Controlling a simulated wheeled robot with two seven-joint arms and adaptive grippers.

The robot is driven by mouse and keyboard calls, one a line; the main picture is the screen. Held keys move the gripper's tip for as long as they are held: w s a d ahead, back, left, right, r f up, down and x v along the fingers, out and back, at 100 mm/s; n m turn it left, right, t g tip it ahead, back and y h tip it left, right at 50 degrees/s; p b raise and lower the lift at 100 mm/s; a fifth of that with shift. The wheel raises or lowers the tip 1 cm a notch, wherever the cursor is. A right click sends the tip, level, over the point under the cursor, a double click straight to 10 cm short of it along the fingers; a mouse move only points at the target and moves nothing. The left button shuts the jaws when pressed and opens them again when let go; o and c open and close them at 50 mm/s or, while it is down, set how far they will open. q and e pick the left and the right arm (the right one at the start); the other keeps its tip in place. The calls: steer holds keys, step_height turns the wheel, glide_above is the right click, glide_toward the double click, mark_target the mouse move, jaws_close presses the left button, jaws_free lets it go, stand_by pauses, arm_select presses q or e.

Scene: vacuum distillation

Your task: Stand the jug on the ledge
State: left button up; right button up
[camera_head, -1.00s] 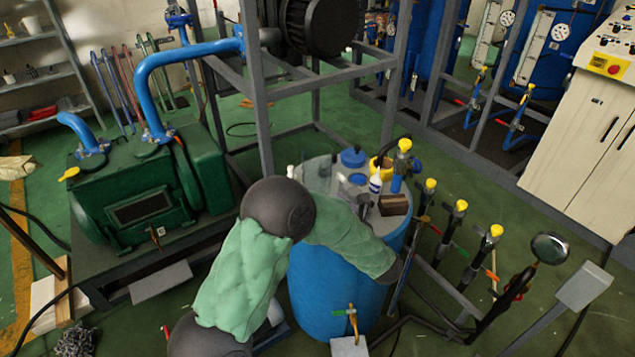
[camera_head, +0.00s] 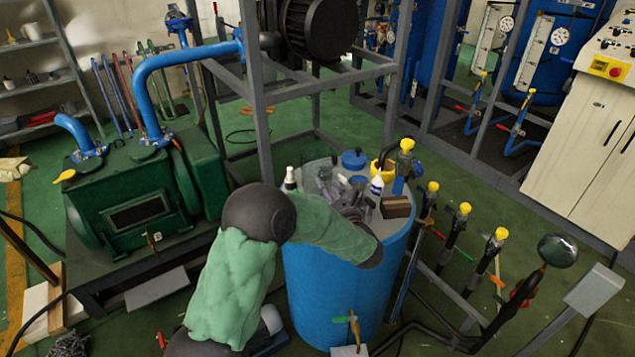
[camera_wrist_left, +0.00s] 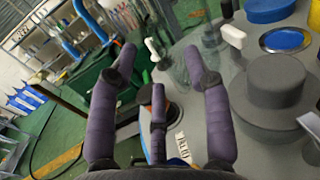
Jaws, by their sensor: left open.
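My left gripper (camera_head: 334,187) is over the top of the blue drum (camera_head: 335,290), partly hidden among the things standing there. In the left wrist view its purple-grey fingers (camera_wrist_left: 160,65) are spread, with nothing held between them. A white-capped small bottle (camera_wrist_left: 153,48) shows beyond the fingertips; it stands at the drum's left rim (camera_head: 290,180) in the head view. A clear vessel (camera_wrist_left: 207,65) stands beside the right finger, partly hidden. I cannot tell whether it is the jug. I cannot make out which surface is the ledge. My right gripper is not seen.
The drum top also carries a blue lid (camera_head: 353,158), a yellow container (camera_head: 383,168), a white bottle (camera_head: 376,187), a brown block (camera_head: 396,207) and a grey brimmed object (camera_wrist_left: 275,90). A green pump (camera_head: 135,215) stands left. Yellow-capped valves (camera_head: 464,209) rise on the right.

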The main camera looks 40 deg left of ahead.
arm_select(q)
steer(key=shift+x, duration=1.2)
jaws_close()
steer(key=shift+r, duration=0.1)
